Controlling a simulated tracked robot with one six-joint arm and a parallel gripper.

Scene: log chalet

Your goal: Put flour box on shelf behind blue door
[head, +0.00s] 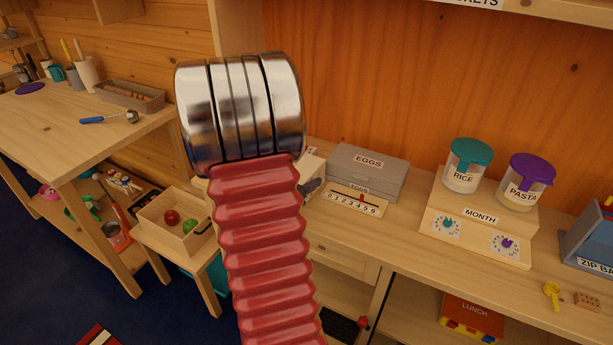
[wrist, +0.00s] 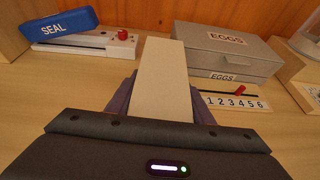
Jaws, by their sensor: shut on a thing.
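My gripper (wrist: 160,96) is shut on a plain cream box (wrist: 163,68), with a purple finger on each side of it. I take this to be the flour box; no label shows on the face in view. In the head view my arm hides most of the gripper, and only a dark finger (head: 311,186) and part of the pale box (head: 312,170) show beside the arm, above the counter near the grey egg box. I cannot make out a blue door or the shelf behind it in either view.
The grey EGGS box (head: 367,170) and a number slider (wrist: 232,102) are right of the held box. A sealer with a blue SEAL handle (wrist: 58,27) is left. RICE (head: 466,168) and PASTA (head: 524,184) jars stand farther right on a MONTH stand (head: 480,225).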

